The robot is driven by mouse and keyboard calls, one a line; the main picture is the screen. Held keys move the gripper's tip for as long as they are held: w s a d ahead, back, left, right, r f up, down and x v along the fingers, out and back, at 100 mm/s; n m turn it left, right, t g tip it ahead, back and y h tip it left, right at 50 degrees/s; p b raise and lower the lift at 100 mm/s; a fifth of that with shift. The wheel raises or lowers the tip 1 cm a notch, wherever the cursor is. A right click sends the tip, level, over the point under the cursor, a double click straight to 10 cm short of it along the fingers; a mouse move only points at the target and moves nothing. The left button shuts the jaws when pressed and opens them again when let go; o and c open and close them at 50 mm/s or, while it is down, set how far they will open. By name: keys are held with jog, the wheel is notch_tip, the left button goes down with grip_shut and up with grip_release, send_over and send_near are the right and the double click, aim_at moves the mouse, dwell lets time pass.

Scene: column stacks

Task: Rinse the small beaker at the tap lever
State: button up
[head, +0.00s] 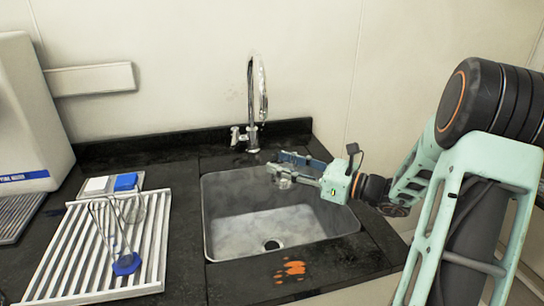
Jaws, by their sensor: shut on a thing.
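My gripper (283,166) reaches in from the right and is over the back part of the sink. It is shut on the small beaker (284,182), a clear glass piece that shows faintly below the fingers. The fingers hide part of the beaker, and I cannot tell what is in it. The chrome tap (251,95) stands behind the sink with a tall curved spout. The tap lever (236,136) is low on the left of its base. The gripper is in front of the tap and to its right, apart from the lever. No water stream is visible.
The grey sink basin (208,215) is set in a black counter (185,240). A white ribbed drain rack (60,255) on the left holds clear glassware and a blue-footed piece (126,264). An orange patch (290,270) marks the front rim. A white dispenser (28,120) stands far left.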

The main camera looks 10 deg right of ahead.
aim_at(289, 161)
jog(key=s+r+p, duration=0.1)
jog(key=s+r, duration=0.1)
jog(key=s+r+p, duration=0.1)
jog(key=s+p, duration=0.1)
jog(key=shift+s+r, duration=0.25)
jog(key=shift+r, duration=0.1)
jog(key=shift+w, duration=0.1)
dwell(0.4)
jog(key=d+f+m+t+h, duration=0.5)
jog(key=f+m+h, duration=0.1)
jog(key=h, duration=0.2)
jog(key=shift+w+m+t+h, duration=0.3)
